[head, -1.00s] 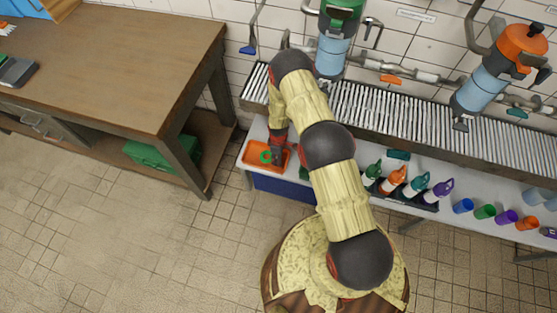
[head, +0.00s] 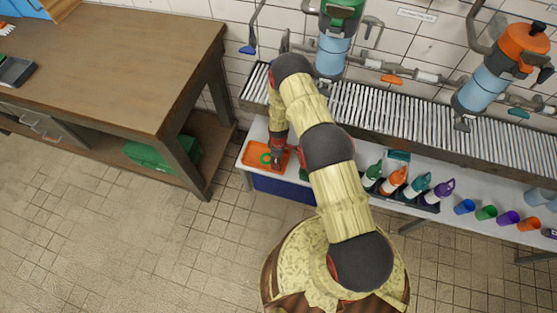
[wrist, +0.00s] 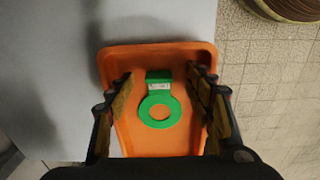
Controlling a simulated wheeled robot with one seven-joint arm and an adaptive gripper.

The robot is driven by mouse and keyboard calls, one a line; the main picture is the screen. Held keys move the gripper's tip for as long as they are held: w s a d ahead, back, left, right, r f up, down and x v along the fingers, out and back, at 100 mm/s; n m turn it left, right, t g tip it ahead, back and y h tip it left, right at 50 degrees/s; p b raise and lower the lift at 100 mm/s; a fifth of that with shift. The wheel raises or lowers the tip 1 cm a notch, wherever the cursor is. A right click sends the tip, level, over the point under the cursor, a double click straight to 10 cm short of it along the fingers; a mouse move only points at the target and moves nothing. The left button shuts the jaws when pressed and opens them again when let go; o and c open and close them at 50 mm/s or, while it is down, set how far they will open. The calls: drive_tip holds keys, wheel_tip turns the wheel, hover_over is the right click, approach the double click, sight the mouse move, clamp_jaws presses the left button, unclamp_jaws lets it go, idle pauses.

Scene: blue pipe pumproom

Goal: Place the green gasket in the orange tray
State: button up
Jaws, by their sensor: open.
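The green gasket (wrist: 160,108), a ring with a square tab, lies flat inside the orange tray (wrist: 160,56) in the wrist view. In the head view the gasket (head: 266,158) shows as a small green ring in the tray (head: 252,162), at the left end of the bench. My gripper (wrist: 163,85) is open above the tray, with one finger on each side of the gasket and a gap to both. In the head view my gripper (head: 278,162) is small and partly hides the tray's right part.
Several bottles (head: 397,180) stand in a dark rack right of my arm, with cups (head: 486,212) beyond. A slatted grey conveyor (head: 390,115) runs behind the bench. A wooden table (head: 120,60) stands to the left. Open floor lies in front.

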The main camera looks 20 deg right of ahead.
drive_tip(key=shift+r, duration=0.15)
drive_tip(key=w+r+m+t+p, duration=0.1)
drive_tip(key=w+r+p, duration=0.1)
drive_tip(key=r, duration=1.5)
drive_tip(key=w+r+m+p, duration=0.1)
drive_tip(key=w+r+p, duration=0.1)
drive_tip(key=r, duration=1.5)
drive_tip(key=s+a+r+m+t, duration=0.1)
drive_tip(key=s+r+m, duration=0.15)
drive_tip(key=r, duration=0.75)
drive_tip(key=s+r+m+t, duration=0.1)
drive_tip(key=s+r, duration=0.2)
drive_tip(key=r, duration=0.7)
drive_tip(key=s+r+m+t, duration=0.1)
drive_tip(key=s+r+m, duration=0.1)
drive_tip(key=s+r, duration=1.1)
drive_tip(key=s+r+m, duration=0.1)
drive_tip(key=s+r, duration=0.2)
drive_tip(key=s, duration=0.4)
drive_tip(key=s+a+r+m+t, duration=0.1)
drive_tip(key=s+r+m, duration=0.1)
drive_tip(key=s, duration=0.4)
drive_tip(key=shift+s+a+r+t, duration=0.2)
drive_tip(key=shift+s+r+t, duration=0.1)
drive_tip(key=shift+s+r, duration=0.15)
drive_tip(key=shift+w+r, duration=0.1)
drive_tip(key=shift+c, duration=0.4)
